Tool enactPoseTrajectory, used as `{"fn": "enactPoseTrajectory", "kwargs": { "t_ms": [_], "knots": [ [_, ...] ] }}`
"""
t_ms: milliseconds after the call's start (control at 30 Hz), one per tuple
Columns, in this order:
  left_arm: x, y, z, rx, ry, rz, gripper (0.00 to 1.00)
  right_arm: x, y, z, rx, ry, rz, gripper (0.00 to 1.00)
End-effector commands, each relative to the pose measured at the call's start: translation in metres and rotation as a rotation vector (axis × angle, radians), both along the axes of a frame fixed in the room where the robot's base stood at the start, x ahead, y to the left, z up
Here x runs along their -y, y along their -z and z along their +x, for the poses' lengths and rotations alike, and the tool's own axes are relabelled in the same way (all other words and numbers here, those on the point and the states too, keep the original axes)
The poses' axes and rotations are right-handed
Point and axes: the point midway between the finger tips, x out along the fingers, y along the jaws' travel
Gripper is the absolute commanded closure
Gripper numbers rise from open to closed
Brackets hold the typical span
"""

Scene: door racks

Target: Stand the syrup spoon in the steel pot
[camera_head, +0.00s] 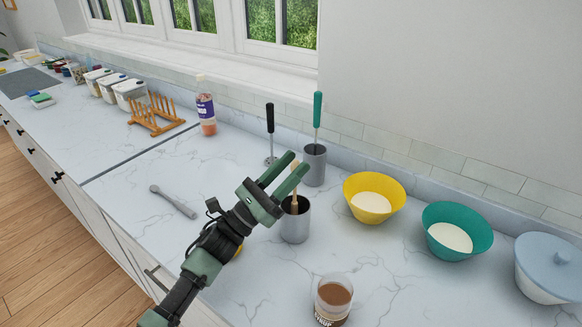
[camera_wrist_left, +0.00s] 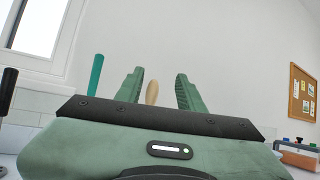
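A wooden-handled utensil, seemingly the syrup spoon (camera_head: 295,201), stands in the front steel pot (camera_head: 296,226); its lower end is hidden inside. My left gripper (camera_head: 293,166) is above this pot, with its two green fingers apart. In the left wrist view, the wooden handle (camera_wrist_left: 152,92) appears between the spread fingers (camera_wrist_left: 160,90), with gaps on both sides. A second steel pot (camera_head: 314,170) behind holds a teal-handled tool (camera_head: 317,110). A glass labelled syrup (camera_head: 333,298) with brown contents stands at the front. My right gripper is not in view.
A black-handled tool (camera_head: 270,120) stands behind my gripper. Yellow (camera_head: 374,211) and teal (camera_head: 456,247) bowls and a lidded blue-white bowl (camera_head: 550,268) line the right. A grey spoon-like object (camera_head: 173,201) lies left. A bottle (camera_head: 206,106) and wooden rack (camera_head: 155,115) stand farther back.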

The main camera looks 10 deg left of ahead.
Motion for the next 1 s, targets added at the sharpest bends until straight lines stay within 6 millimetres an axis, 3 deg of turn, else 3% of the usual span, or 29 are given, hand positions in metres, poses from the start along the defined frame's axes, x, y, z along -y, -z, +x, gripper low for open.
{"fn": "enactPoseTrajectory", "kwargs": {
  "t_ms": [500,1000],
  "knots": [
    [-0.038,0.041,-0.043,-0.002,0.0,0.0,0.62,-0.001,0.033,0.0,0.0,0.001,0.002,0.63],
    [-0.043,0.042,-0.049,0.0,0.0,0.0,0.62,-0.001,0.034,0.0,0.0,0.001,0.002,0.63]
  ]
}}
